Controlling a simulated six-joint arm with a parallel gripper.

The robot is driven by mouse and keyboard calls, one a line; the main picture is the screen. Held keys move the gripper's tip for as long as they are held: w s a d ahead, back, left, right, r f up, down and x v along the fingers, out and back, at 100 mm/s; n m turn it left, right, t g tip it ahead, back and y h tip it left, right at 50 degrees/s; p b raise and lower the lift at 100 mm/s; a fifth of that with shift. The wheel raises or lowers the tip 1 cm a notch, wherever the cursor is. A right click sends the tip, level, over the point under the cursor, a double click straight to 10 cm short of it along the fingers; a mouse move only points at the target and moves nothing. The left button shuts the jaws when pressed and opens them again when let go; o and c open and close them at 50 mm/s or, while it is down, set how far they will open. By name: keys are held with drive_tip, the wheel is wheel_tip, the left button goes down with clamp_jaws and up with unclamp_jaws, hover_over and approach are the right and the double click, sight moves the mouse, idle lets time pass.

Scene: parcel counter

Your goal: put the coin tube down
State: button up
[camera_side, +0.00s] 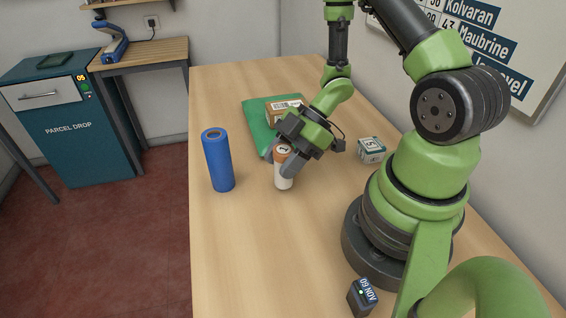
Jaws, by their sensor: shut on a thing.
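The coin tube (284,181) is a short white cylinder with an orange-brown top. It stands upright at the middle of the wooden counter. My gripper (281,163) reaches down from the upper right and is shut on the tube, with a finger on either side of its upper part. The tube's base is at or very near the counter top; I cannot tell whether it touches. Part of the tube's right side is hidden by a finger.
A blue roll (217,160) stands upright left of the tube. Behind are a green mailer (257,122) and a cardboard box (283,108). A small labelled box (371,150) lies to the right. The wooden counter (245,245) is clear in front.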

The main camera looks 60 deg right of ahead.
drive_tip(key=shift+f, duration=0.55)
drive_tip(key=shift+f, duration=0.15)
drive_tip(key=o, duration=1.1)
